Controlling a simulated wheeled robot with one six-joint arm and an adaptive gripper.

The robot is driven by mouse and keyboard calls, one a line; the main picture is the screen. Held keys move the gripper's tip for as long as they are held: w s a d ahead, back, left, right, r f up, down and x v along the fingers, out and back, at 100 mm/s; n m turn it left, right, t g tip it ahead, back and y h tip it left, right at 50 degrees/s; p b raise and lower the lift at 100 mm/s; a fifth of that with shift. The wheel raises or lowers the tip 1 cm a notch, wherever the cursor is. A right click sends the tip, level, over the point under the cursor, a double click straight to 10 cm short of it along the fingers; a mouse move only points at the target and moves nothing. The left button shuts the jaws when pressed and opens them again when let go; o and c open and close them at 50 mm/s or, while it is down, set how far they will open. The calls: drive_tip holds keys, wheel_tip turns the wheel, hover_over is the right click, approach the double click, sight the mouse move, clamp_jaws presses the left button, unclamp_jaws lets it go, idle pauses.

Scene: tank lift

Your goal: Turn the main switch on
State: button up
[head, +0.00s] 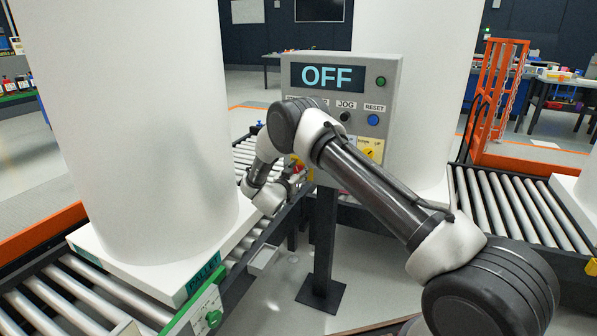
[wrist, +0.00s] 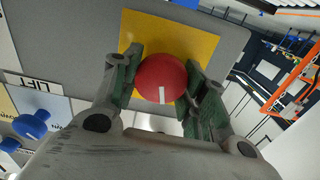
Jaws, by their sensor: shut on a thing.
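The main switch is a round red knob (wrist: 160,76) with a white mark, set on a yellow plate (wrist: 142,28) on the grey control panel. The mark points toward the bottom of the wrist view. My gripper (wrist: 163,72) has one green-padded finger on each side of the knob and is shut on it. In the head view my arm hides most of the switch. The display (head: 328,77) on the panel (head: 391,68) reads OFF.
The panel also has a green button (head: 381,82), a black JOG control (head: 345,116) and a blue RESET button (head: 373,120). A blue knob (wrist: 34,124) sits near the LIFT label. A large white tank (head: 135,120) stands left on a roller conveyor (head: 85,297).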

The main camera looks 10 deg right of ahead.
drive_tip(key=m, duration=0.6)
drive_tip(key=shift+s+f, duration=0.1)
drive_tip(key=m, duration=0.6)
drive_tip(key=shift+d+f, duration=0.1)
drive_tip(key=shift+d, duration=0.05)
drive_tip(key=shift+m, duration=0.3)
drive_tip(key=o, duration=1)
drive_tip(key=shift+o, duration=0.2)
drive_tip(key=shift+s, duration=0.1)
drive_tip(key=v, duration=1.2)
